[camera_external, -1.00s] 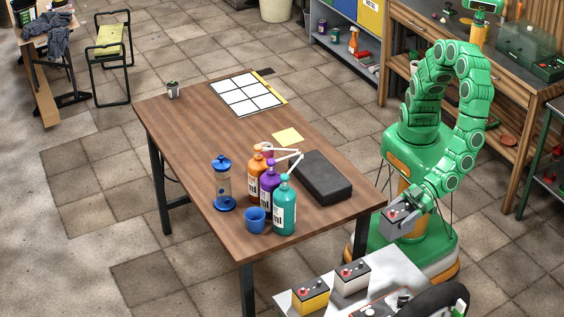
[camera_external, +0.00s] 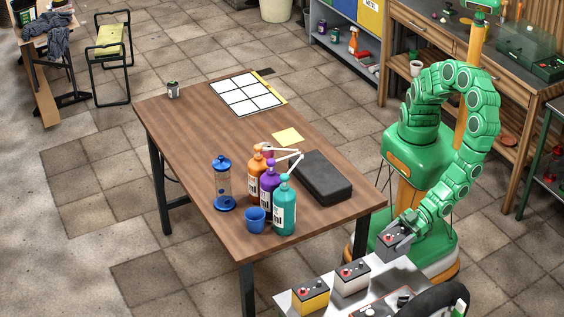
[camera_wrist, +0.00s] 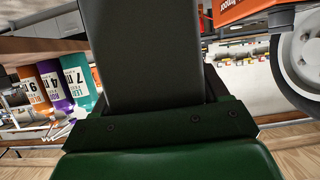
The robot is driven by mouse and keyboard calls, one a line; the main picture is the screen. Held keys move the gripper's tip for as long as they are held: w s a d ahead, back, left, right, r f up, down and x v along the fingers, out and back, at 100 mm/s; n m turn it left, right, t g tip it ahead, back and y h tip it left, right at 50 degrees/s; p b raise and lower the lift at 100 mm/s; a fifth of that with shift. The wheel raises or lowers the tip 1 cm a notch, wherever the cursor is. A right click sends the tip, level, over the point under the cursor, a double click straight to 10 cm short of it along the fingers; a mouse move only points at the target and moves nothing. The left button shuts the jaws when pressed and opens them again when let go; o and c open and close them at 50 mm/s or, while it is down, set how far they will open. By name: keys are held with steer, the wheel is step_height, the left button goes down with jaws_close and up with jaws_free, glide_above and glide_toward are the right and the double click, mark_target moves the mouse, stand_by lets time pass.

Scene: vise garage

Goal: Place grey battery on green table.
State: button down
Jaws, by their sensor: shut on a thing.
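My gripper (camera_external: 401,237) is shut on a grey battery (camera_external: 389,243) with red on its top, in the external view. It holds the battery upright beside the near right corner of the wooden table, by the grey metal surface at the bottom. I cannot tell whether the battery touches that surface. In the wrist view a dark block (camera_wrist: 153,55) fills the middle; I cannot tell whether it is the battery or part of my gripper. A table with a green frame (camera_external: 553,165) is cut off at the right edge; no wholly green tabletop shows.
A yellow battery (camera_external: 311,297) and a pale battery (camera_external: 352,281) stand on the grey metal surface (camera_external: 287,300). A black wheel (camera_external: 437,301) is at its right. The wooden table (camera_external: 190,140) holds pump bottles (camera_external: 284,208) and a black case (camera_external: 321,178).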

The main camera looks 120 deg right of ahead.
steer(key=shift+f, duration=3.8)
steer(key=shift+f, duration=0.1)
jaws_free()
steer(key=shift+s, duration=0.1)
steer(key=shift+v, duration=5.95)
